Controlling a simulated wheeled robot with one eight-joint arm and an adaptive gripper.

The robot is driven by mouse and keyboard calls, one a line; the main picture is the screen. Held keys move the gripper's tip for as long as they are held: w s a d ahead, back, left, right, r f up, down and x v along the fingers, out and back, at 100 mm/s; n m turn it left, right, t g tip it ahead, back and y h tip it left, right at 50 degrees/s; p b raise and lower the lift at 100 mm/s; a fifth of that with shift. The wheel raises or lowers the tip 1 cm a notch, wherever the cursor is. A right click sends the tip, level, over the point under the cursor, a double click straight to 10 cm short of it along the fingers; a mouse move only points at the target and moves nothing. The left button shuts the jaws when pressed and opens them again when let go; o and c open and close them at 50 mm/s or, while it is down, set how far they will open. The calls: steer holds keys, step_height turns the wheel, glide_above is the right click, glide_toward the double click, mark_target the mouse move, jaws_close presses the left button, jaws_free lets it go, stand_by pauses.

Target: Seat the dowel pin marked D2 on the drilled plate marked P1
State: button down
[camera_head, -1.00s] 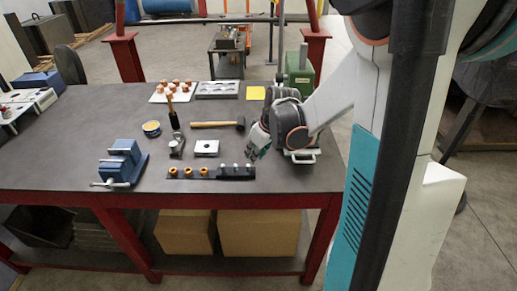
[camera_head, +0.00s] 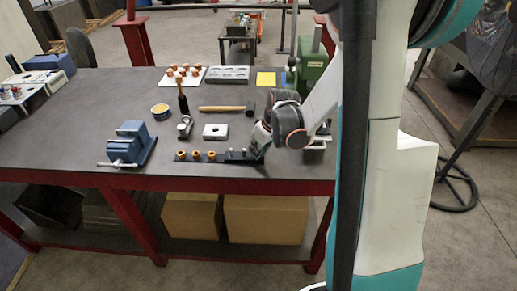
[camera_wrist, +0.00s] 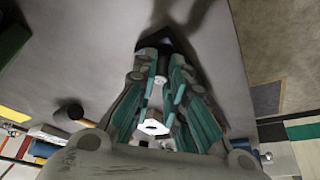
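A dark rack (camera_head: 197,158) lies near the table's front edge, with copper-coloured rings on its left part and pale pins (camera_head: 230,152) on its right part. My gripper (camera_head: 257,152) is low over the rack's right end and hides part of it. In the wrist view the fingers (camera_wrist: 163,68) are close together, with a small pale piece between them; I cannot tell whether they grip it. A small pale plate with a central hole (camera_head: 215,131) lies behind the rack. A grey plate with several holes (camera_head: 227,73) lies farther back. The marks D2 and P1 are not legible.
A hammer (camera_head: 225,108), a dark-handled tool (camera_head: 183,100), a round tin (camera_head: 160,111) and a blue vise (camera_head: 130,146) stand around the plate. A white tray with copper pieces (camera_head: 182,77), a yellow sheet (camera_head: 265,79) and a green machine (camera_head: 310,64) are behind.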

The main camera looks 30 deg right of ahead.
steer(key=shift+r, duration=0.15)
steer(key=shift+r+p, duration=0.75)
steer(key=shift+r, duration=0.25)
